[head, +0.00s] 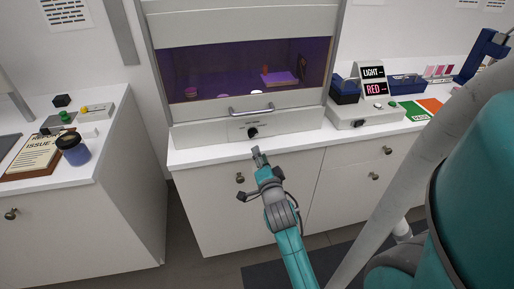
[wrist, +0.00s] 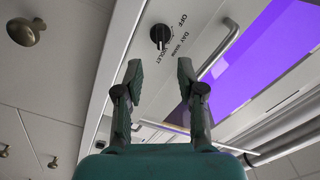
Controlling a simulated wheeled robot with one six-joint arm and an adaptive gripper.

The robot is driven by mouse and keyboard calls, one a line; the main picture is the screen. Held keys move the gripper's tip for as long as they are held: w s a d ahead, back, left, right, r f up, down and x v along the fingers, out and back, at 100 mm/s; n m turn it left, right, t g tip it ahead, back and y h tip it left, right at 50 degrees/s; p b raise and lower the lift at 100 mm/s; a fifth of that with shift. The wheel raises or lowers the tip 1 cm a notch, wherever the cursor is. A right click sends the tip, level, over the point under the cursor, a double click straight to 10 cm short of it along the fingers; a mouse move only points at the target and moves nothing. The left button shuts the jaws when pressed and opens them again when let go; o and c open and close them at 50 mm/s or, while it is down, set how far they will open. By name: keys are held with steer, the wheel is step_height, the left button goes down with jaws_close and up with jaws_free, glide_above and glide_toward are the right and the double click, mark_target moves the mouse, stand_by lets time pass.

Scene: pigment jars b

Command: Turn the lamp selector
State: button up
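The lamp selector (head: 252,132) is a small black knob on the pale front panel below the hood window. It also shows in the wrist view (wrist: 160,36), with printed words beside it; OFF and DAY are legible, and another seems to end in VIOLET. A light mark shows on the knob, but I cannot tell which word it points at. My gripper (head: 258,152) is in front of and a little below the knob in the head view. In the wrist view my gripper (wrist: 160,70) has its fingers apart and empty, with the knob beyond the fingertips, not touching.
The hood window (head: 220,75) glows purple, with small jars inside. A metal handle (head: 251,111) sits just above the knob. A second box with a dark knob (head: 359,124) stands right, below a LIGHT/RED sign (head: 373,79). A jar (head: 73,150) stands on the left counter.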

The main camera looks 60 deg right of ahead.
steer(key=shift+v, duration=1.25)
steer(key=s+a+f+n+t+y, duration=0.25)
steer(key=a+f+n, duration=0.2)
steer(key=a, duration=0.65)
steer(key=s+a+f+n+t+y, duration=0.1)
steer(key=s+a+f+n+y, duration=0.25)
steer(key=a+n, duration=0.45)
steer(key=s+a+r+n+y, duration=0.2)
steer(key=s+a+n+y, duration=0.5)
steer(key=s+a, duration=0.9)
steer(key=shift+s+a+r+n+y, duration=0.2)
steer(key=shift+s+r+n+y, duration=0.2)
steer(key=shift+n, duration=0.85)
